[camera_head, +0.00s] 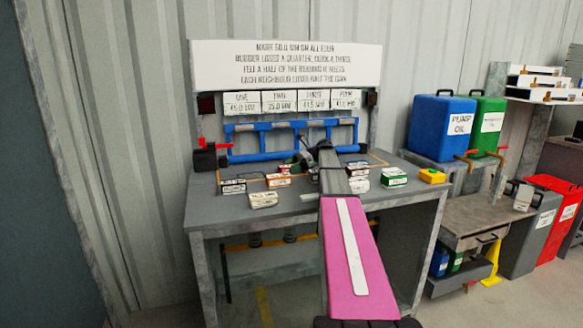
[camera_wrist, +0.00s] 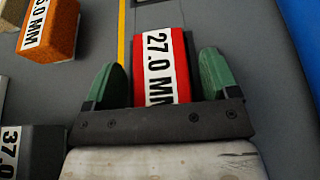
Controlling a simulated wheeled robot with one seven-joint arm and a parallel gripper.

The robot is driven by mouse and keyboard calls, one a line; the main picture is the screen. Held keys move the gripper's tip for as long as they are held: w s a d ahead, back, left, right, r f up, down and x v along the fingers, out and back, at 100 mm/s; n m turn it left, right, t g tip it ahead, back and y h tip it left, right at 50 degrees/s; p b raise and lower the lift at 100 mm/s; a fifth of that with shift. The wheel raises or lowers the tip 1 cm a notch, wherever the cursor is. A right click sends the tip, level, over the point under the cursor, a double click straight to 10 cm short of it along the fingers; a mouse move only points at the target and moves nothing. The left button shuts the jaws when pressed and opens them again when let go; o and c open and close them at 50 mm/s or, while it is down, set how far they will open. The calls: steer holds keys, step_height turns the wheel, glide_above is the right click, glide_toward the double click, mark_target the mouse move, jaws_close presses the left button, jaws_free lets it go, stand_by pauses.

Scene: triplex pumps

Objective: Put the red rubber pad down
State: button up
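The red rubber pad (camera_wrist: 182,65) is a red block with a white label reading 27.0 MM. Any gap beneath the pad is hidden. In the head view my gripper (camera_head: 303,158) is over the rear middle of the grey bench (camera_head: 215,212), in front of the blue frame (camera_head: 262,157). My pink arm covers part of that spot, so the pad is not clearly seen there.
An orange pad (camera_wrist: 62,28) and a dark pad labelled 37.0 (camera_wrist: 42,150) lie to the left in the wrist view. Several labelled blocks lie along the bench, including a green-sided one (camera_head: 394,177) and a yellow one (camera_head: 432,176). A sign board (camera_head: 285,65) stands behind.

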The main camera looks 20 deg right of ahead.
steer(key=shift+r, duration=0.2)
steer(key=v, duration=1.1)
steer(key=shift+d, duration=0.45)
stand_by(0.7)
